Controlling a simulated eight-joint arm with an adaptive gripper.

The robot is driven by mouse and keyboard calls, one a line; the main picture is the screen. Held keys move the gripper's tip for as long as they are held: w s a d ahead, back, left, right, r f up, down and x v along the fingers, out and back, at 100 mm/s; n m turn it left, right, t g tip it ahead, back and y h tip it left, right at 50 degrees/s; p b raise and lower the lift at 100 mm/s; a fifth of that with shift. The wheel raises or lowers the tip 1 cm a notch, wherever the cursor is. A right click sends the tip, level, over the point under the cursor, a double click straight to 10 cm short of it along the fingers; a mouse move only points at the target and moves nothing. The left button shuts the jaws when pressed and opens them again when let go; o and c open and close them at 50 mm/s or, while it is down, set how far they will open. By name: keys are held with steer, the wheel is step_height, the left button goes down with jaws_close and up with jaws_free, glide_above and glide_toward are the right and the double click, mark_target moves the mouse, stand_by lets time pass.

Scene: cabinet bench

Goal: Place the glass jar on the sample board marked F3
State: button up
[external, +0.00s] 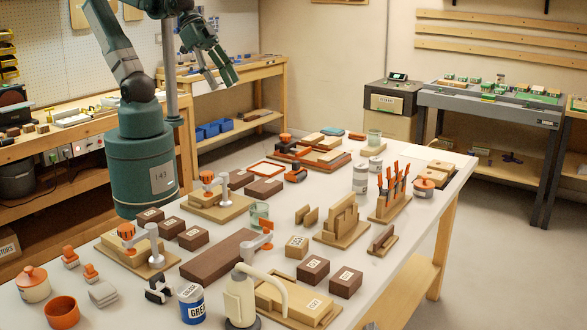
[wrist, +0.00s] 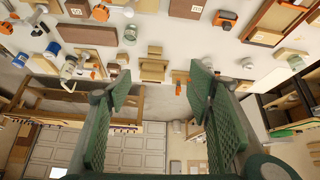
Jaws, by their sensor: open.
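A clear greenish glass jar (external: 259,215) stands upright near the middle of the bench, beside a small orange-and-white clamp stand. A similar glass jar (external: 374,138) stands at the far end on a light base. Glass jars also show in the wrist view, one near the top centre (wrist: 130,34) and one at the right (wrist: 296,62). Several dark labelled blocks (external: 193,235) lie on the bench; I cannot read F3 on any of them. My gripper (external: 223,78) is open and empty, high above the bench's far left side. Its spread fingers show in the wrist view (wrist: 160,90).
Clamp stands (external: 222,190), a long brown block (external: 217,256), a rack of orange-handled tools (external: 390,195) and a white wash bottle (external: 240,297) crowd the bench.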

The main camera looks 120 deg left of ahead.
steer(key=shift+m+t, duration=0.3)
steer(key=shift+m, duration=0.3)
steer(key=shift+s+d+f, duration=0.55)
steer(key=shift+s+d, duration=0.05)
steer(key=shift+s, duration=0.25)
steer(key=shift+s+d+f, duration=0.55)
steer(key=shift+s+d, duration=0.05)
steer(key=shift+s, duration=0.2)
